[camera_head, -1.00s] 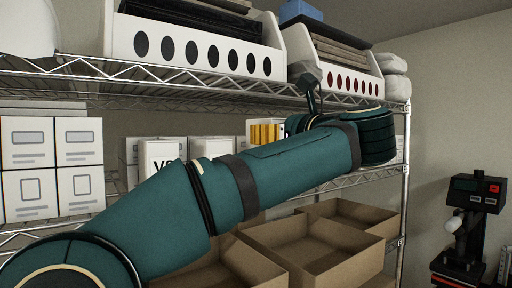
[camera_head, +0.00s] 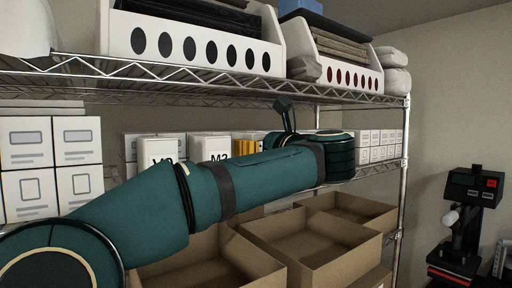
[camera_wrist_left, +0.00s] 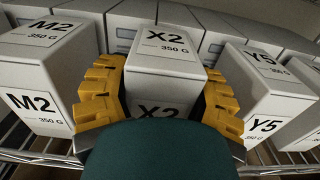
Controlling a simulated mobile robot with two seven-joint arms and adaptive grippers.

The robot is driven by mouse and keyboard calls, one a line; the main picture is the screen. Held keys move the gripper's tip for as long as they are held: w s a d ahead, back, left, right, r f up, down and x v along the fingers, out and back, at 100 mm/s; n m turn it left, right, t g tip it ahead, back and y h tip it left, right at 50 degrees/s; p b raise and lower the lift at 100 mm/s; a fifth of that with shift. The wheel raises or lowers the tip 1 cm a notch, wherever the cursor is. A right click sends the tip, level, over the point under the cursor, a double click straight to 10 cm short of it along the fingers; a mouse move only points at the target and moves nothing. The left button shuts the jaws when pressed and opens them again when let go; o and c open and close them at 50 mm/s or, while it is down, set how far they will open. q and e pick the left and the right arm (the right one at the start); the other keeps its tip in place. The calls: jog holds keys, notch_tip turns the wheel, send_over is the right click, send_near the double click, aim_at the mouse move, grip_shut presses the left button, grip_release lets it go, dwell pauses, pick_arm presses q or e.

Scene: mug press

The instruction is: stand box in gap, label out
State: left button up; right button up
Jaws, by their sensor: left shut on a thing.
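The white box labelled X2 (camera_wrist_left: 165,55) is upright between the yellow fingers of my left gripper (camera_wrist_left: 158,100) in the left wrist view. Its top label shows in full; the X2 label on its near face is partly covered by my wrist. Box M2 (camera_wrist_left: 40,80) stands to its left and box Y5 (camera_wrist_left: 265,80) to its right, with a finger on each side of X2. I cannot tell whether its base touches the shelf. In the head view, the left gripper (camera_head: 249,146) is mostly behind my arm, right of box M2 (camera_head: 212,148). My right gripper is not in view.
A row of grey-white boxes (camera_wrist_left: 215,30) stands behind X2. The upper wire shelf (camera_head: 200,84) holds white bins above my arm. Open cardboard trays (camera_head: 310,245) sit below. A dark press (camera_head: 465,215) stands at the right.

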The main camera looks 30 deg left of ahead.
pick_arm(q)
jog(key=shift+f, duration=0.15)
jog(key=o, duration=1.1)
jog(key=shift+c, duration=0.2)
jog(key=o, duration=0.3)
jog(key=shift+r, duration=0.25)
jog(key=b+v, duration=0.2)
jog(key=v, duration=1)
jog(key=shift+b, duration=0.4)
